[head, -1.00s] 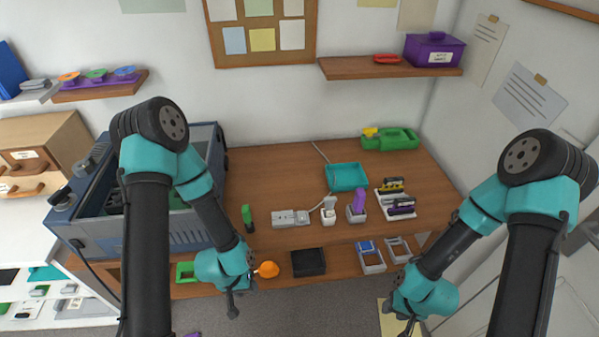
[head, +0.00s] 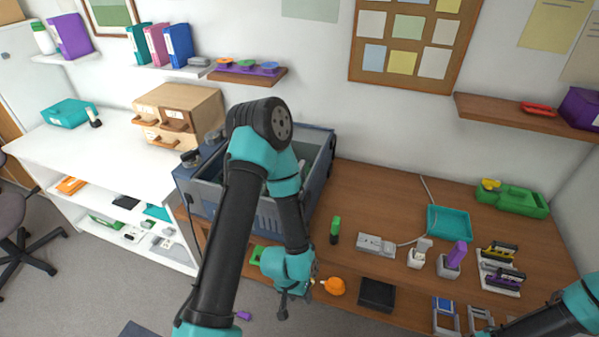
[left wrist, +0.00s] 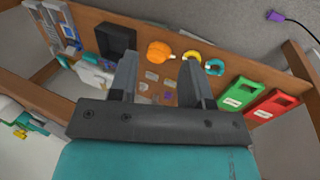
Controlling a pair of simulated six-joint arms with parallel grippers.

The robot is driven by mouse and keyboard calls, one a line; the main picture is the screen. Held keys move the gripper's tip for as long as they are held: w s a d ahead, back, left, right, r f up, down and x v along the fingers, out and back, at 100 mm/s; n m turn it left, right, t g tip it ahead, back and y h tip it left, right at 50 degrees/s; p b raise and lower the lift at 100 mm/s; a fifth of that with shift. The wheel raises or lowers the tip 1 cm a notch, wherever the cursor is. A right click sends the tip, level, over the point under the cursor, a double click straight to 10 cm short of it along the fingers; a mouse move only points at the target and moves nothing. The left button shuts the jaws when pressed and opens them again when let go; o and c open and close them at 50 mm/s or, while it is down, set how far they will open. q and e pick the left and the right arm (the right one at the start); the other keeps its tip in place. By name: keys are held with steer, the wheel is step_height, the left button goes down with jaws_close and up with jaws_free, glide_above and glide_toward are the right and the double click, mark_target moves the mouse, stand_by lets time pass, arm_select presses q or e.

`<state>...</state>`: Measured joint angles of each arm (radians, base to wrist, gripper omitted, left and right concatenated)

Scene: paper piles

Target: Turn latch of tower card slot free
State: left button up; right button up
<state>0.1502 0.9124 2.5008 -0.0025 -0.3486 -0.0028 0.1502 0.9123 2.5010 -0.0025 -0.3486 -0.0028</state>
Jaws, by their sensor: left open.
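The tower, a blue-grey computer case (head: 207,196), lies open-topped at the left end of the wooden table in the head view. My left arm crosses in front of it and hides part of its inside. I cannot make out the card slot or its latch. My left gripper (head: 297,296) hangs low in front of the table's front edge, below the case and apart from it. In the left wrist view my left gripper (left wrist: 157,72) has its fingers apart with nothing between them. My right gripper is out of view; only a part of that arm shows at the lower right.
The wooden table (head: 380,205) holds a green-capped item (head: 335,230), a power strip (head: 376,244), a teal tray (head: 449,223) and a green case (head: 511,198). An orange object (head: 334,286) and a black box (head: 377,294) sit low near my left gripper. A white bench (head: 110,160) stands left.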

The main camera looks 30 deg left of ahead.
arm_select(q)
steer(key=shift+o, duration=0.2)
steer(key=w+d+r+m, duration=0.1)
steer(key=w+d+r, duration=0.3)
steer(key=w, duration=0.3)
steer(key=shift+d+r+m, duration=0.3)
steer(key=shift+d, duration=0.1)
steer(key=shift+m+g, duration=0.4)
steer(key=shift+m, duration=0.5)
steer(key=w+d+r, duration=0.2)
steer(key=r, duration=0.1)
steer(key=w+d+r, duration=0.2)
steer(key=w+r, duration=0.1)
steer(key=w+d+r, duration=0.3)
steer(key=shift+w+r, duration=0.1)
steer(key=shift+r, duration=0.2)
steer(key=w+a+r+n+y, duration=0.2)
steer(key=w+a+r, duration=1.3)
steer(key=a+r+n+y, duration=0.1)
steer(key=a+r+n, duration=0.1)
steer(key=a+r, duration=0.9)
steer(key=w+a, duration=0.1)
steer(key=a, duration=0.2)
steer(key=shift+a+r+y, duration=0.2)
steer(key=shift+a+y, duration=0.2)
